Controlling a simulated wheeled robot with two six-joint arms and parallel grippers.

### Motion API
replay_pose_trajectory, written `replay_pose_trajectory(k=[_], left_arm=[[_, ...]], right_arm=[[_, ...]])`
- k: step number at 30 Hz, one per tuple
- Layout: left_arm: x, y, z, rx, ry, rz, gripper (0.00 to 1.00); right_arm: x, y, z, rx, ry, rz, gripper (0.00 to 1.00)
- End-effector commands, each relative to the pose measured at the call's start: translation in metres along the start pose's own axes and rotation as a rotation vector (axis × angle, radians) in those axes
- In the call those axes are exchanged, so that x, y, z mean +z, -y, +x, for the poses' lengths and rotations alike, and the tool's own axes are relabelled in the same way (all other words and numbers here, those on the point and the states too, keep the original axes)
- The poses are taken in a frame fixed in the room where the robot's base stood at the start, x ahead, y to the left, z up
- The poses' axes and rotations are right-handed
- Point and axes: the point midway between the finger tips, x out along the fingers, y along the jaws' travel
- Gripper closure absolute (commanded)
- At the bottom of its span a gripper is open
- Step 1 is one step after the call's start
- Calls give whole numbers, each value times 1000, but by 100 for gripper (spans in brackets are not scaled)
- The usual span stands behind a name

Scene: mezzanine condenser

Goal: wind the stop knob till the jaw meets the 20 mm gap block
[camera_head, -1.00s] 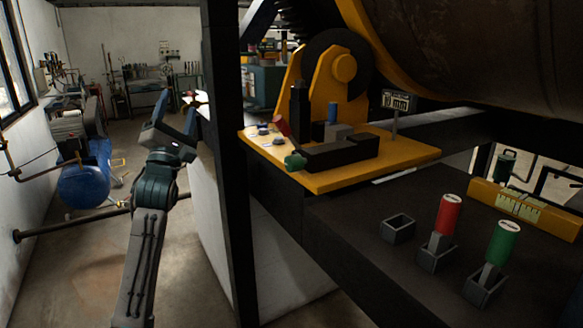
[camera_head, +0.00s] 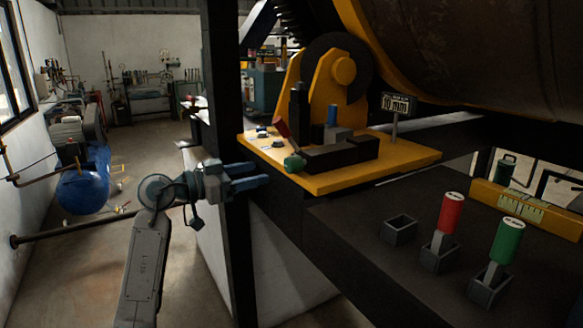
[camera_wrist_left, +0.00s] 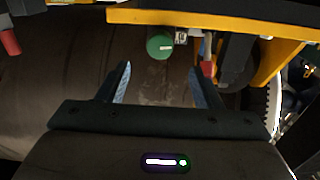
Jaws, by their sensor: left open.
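The green stop knob (camera_head: 294,163) sits at the near left corner of the yellow plate, at the end of a dark slide block (camera_head: 335,155). A grey block with a blue grip (camera_head: 332,117) sits by the slide; the jaw's exact face and any gap are too small to tell. My left gripper (camera_head: 258,177) is open and empty, left of the knob and apart from it, fingers pointing right. In the left wrist view, the green knob (camera_wrist_left: 159,46) shows beyond and between the open fingers (camera_wrist_left: 160,80). My right gripper is not in view.
A red-tipped lever (camera_head: 281,127) stands close to the knob. The yellow plate (camera_head: 400,165) carries a "10 mm" sign (camera_head: 395,104). Red-gripped (camera_head: 450,213) and green-gripped (camera_head: 505,241) blocks stand in holders beside an empty holder (camera_head: 398,229). A dark post (camera_head: 228,90) rises behind my gripper.

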Motion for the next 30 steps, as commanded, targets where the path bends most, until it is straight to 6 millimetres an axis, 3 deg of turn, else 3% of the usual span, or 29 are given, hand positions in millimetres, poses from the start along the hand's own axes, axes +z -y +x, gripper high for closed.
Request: replay_pose_trajectory(k=[5,18,30], left_arm=[[-1,0,18,-2,7,1,40],[0,1,94,-2,6,0,40],[2,1,107,-3,7,3,40]], right_arm=[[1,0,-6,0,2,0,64],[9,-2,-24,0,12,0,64],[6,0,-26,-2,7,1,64]])
